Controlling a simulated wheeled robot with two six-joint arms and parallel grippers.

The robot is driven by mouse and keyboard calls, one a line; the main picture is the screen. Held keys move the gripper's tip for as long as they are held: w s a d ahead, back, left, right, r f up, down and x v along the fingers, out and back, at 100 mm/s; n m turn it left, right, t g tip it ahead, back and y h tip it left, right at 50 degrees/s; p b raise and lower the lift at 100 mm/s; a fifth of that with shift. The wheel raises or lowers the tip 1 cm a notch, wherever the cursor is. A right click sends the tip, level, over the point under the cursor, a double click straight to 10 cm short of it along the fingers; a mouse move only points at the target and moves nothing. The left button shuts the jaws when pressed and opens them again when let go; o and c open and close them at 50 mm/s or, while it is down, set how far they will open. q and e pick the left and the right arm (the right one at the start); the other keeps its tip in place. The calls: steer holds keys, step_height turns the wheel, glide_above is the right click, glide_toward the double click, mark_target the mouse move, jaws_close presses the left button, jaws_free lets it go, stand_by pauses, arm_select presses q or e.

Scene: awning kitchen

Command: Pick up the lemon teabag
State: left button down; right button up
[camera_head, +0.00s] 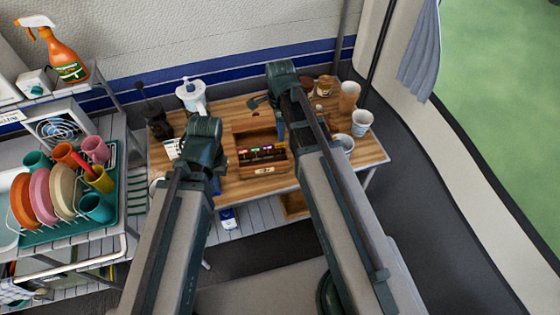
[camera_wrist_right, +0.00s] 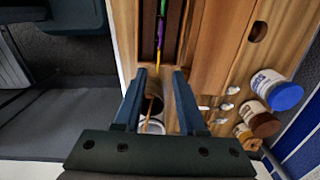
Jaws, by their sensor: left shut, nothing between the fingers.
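A wooden tea box (camera_head: 264,170) stands on the wooden table with its lid open. A row of small teabags (camera_head: 262,153) with coloured tops sits in it; their labels are too small to read, so I cannot tell which is lemon. In the right wrist view, green, purple and yellow edges (camera_wrist_right: 160,28) show in the box slot. My left gripper (camera_head: 217,168) is shut and empty, just left of the box; its fingertips are partly hidden by my arm. My right gripper (camera_wrist_right: 161,78) is open and empty, with its fingers apart near the box. In the head view, it (camera_head: 281,130) is above and right of the teabags.
A mug with a stick (camera_wrist_right: 152,112) shows between my right fingers. Several jars (camera_wrist_right: 276,88) and white pieces lie to its right. Paper cups (camera_head: 361,121) stand at the table's right; a French press (camera_head: 158,122) and a white dispenser (camera_head: 191,96) at the left. A dish rack (camera_head: 75,232) is further left.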

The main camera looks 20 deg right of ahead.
mark_target(280, 147)
step_height(280, 147, down, 5)
steer(key=b, duration=0.3)
steer(key=shift+b, duration=0.4)
step_height(280, 147, down, 5)
steer(key=b, duration=0.5)
steer(key=shift+s+f, duration=0.15)
jaws_close()
